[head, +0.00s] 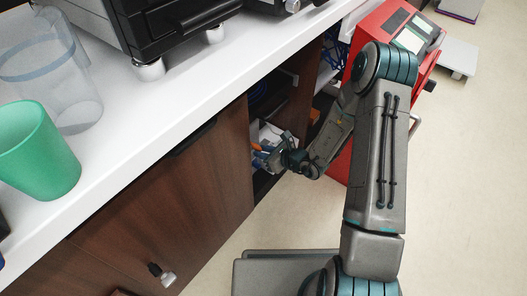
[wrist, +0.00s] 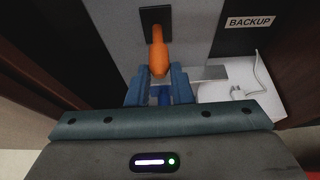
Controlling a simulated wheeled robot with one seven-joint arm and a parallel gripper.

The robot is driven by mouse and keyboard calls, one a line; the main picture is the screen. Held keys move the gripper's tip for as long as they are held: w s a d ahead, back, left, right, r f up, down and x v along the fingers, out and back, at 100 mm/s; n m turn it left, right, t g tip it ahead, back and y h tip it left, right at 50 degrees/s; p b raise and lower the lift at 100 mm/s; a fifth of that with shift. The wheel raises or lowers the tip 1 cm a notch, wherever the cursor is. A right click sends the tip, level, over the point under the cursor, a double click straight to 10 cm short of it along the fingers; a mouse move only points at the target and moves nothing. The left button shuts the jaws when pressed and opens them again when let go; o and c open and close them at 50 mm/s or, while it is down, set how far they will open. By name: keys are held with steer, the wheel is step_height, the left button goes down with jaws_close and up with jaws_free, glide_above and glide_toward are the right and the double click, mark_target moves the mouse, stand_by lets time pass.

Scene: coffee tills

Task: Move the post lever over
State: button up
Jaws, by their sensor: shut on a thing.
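An orange lever (wrist: 158,50) sticks out of a dark slot plate (wrist: 155,20) on a grey panel (wrist: 198,28) in the wrist view. My gripper (wrist: 159,84) is shut on the near end of the lever, with a blue finger on each side. In the head view my gripper (head: 266,158) reaches into the open cabinet under the white counter. The lever there is small and mostly hidden by the gripper.
A white shelf (wrist: 270,98) with a white cable and plug (wrist: 245,92) is right of the gripper. Brown cabinet doors (head: 165,200) and the white counter (head: 185,95) are close to the arm. A red machine (head: 375,45) stands behind my arm. Open floor lies at right.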

steer(key=shift+f, duration=0.1)
steer(key=shift+w+a+f+b, duration=0.15)
steer(key=shift+f+b, duration=0.5)
steer(key=shift+f, duration=0.1)
steer(key=shift+w+a+f+b, duration=0.2)
steer(key=shift+a+f+b, duration=0.1)
steer(key=shift+f+b, duration=0.25)
steer(key=o, duration=0.8)
steer(key=shift+o, duration=0.2)
steer(key=p+v, duration=0.5)
steer(key=v, duration=0.9)
